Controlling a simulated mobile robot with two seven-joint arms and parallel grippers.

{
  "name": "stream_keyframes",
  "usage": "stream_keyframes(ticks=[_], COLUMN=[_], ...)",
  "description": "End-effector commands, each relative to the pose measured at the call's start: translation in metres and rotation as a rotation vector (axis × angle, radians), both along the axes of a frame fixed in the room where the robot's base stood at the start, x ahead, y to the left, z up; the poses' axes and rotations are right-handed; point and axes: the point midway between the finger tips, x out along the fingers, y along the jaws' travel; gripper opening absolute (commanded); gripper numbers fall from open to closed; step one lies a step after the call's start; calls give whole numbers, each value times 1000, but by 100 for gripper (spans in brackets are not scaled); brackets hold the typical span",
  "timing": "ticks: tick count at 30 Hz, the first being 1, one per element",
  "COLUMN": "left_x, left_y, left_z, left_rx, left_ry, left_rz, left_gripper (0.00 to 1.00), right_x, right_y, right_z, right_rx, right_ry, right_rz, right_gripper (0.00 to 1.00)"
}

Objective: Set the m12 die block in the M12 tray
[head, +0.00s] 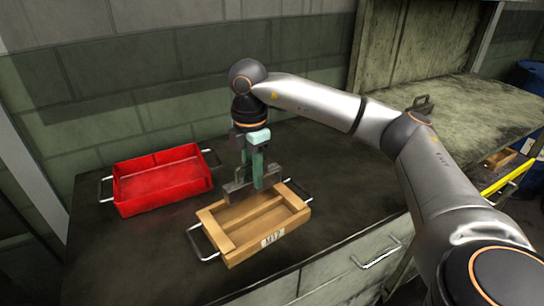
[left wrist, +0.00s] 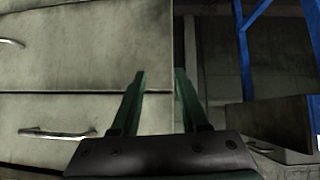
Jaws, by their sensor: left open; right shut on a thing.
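The M12 tray (head: 241,253) is a pale wooden box with metal side handles and a label on its front wall. It stands on the dark bench top. My right gripper (head: 258,182) points down, shut on the grey m12 die block (head: 234,191). The block is over the back part of the tray, near its rear rim. I cannot tell whether it touches the tray. The fingers hide its middle. My left gripper (left wrist: 160,76) is open and empty in the left wrist view, in front of the cabinet fronts and away from the tray.
A red tray (head: 165,190) with metal handles stands left of the wooden tray. A drawer handle (head: 376,256) sticks out of the bench front. Bare bench top (head: 345,190) lies right of the tray. A blue frame (left wrist: 245,60) shows in the left wrist view.

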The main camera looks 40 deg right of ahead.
Motion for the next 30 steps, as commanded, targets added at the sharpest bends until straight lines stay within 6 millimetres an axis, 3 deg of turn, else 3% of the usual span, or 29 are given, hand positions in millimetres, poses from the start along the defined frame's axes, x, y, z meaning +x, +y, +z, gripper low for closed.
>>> stream_keyframes(ticks=[10, 18, 30], left_x=[0, 0, 0], left_y=[1, 0, 0], left_z=[0, 0, -1], left_rx=[1, 1, 0], left_ry=[2, 2, 1], left_rz=[1, 1, 0], left_gripper=[45, 45, 45], right_x=[11, 13, 13], right_y=[16, 19, 19], right_z=[-19, -50, -55], right_rx=[2, 2, 2], right_ry=[-7, -7, -8], right_rz=[1, 0, 0], right_gripper=[0, 0, 0])
